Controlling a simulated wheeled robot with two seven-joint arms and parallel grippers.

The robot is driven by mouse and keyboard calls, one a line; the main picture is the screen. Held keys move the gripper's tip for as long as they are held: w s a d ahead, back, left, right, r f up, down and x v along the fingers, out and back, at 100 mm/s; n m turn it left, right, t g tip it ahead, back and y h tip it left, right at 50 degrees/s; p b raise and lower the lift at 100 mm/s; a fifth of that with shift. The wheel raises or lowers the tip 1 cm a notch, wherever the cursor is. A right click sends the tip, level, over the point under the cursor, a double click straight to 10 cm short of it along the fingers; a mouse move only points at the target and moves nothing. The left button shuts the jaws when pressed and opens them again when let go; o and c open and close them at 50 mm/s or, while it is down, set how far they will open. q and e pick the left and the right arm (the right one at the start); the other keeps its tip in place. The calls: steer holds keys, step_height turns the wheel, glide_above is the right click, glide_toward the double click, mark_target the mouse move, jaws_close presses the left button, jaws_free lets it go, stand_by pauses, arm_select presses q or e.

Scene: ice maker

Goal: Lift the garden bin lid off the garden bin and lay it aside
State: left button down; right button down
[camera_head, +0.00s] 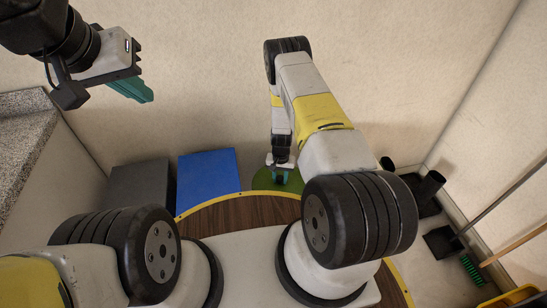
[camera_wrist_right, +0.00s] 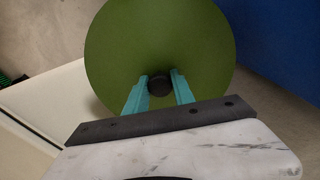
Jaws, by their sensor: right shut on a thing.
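The garden bin lid (camera_head: 263,181) is a round green disc with a small dark knob (camera_wrist_right: 158,86) at its centre. It fills the upper middle of the right wrist view (camera_wrist_right: 120,45). My right gripper (camera_head: 283,178) is over the lid, its teal fingers on either side of the knob and shut on it. The bin's body is not visible under the lid, so I cannot tell whether they touch. My left gripper (camera_head: 130,90) is high at the upper left, away from the lid, its teal fingers overlapping in view.
A blue box (camera_head: 208,177) and a dark grey box (camera_head: 142,190) stand left of the lid by the wall. A speckled counter (camera_head: 25,130) is at the far left. At right are dark containers (camera_head: 428,188), a dustpan (camera_head: 440,242) and a green brush (camera_head: 471,270).

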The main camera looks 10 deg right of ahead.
mark_target(280, 177)
steer(key=shift+r, duration=0.1)
step_height(280, 177, up, 10)
steer(key=shift+f, duration=0.1)
stand_by(0.3)
steer(key=c, duration=1.8)
jaws_free()
jaws_close()
